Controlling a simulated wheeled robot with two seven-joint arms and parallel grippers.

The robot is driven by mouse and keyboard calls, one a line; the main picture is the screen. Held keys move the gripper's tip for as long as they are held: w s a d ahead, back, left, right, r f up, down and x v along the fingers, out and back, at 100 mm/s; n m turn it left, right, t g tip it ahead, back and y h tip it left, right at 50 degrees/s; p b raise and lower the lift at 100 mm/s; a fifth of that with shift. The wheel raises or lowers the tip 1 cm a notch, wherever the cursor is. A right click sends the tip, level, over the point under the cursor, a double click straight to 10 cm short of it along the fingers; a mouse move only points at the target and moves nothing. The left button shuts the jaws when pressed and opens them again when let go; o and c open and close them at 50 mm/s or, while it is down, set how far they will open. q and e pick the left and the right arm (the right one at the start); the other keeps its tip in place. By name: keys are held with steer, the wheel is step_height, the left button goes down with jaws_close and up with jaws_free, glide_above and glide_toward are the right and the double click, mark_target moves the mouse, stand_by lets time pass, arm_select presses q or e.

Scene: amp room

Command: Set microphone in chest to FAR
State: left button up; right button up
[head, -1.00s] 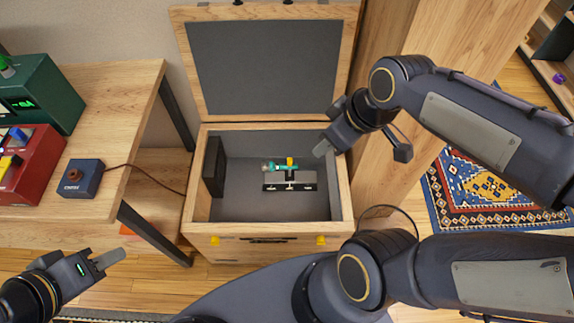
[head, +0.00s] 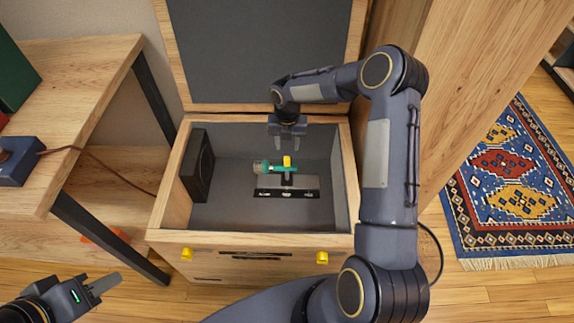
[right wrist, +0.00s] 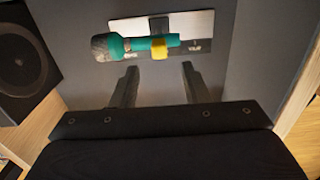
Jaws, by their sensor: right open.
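The microphone (head: 268,167) is teal with a grey head and a yellow part (head: 287,161). It sits over a dark plate (head: 272,194) with small white markings, inside the open chest (head: 165,206). The markings are too small to read. My right gripper (head: 288,148) reaches down into the chest, just behind the microphone. In the right wrist view, its open, empty fingers (right wrist: 160,72) point towards the microphone (right wrist: 125,46) and yellow part (right wrist: 159,48), apart from both. My left gripper (head: 108,286) is outside the chest at lower left; its finger gap is unclear.
The chest's lid (head: 268,45) stands open at the back. A black speaker (head: 197,165) is against the chest's left inner wall. A wooden table (head: 85,85) stands at left, with a cable hanging from a blue box (head: 18,160). A wooden panel (head: 480,75) rises at right.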

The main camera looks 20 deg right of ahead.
mark_target(287, 158)
step_height(287, 158, down, 8)
steer(key=shift+f+b, duration=0.1)
steer(key=shift+b, duration=0.95)
jaws_close()
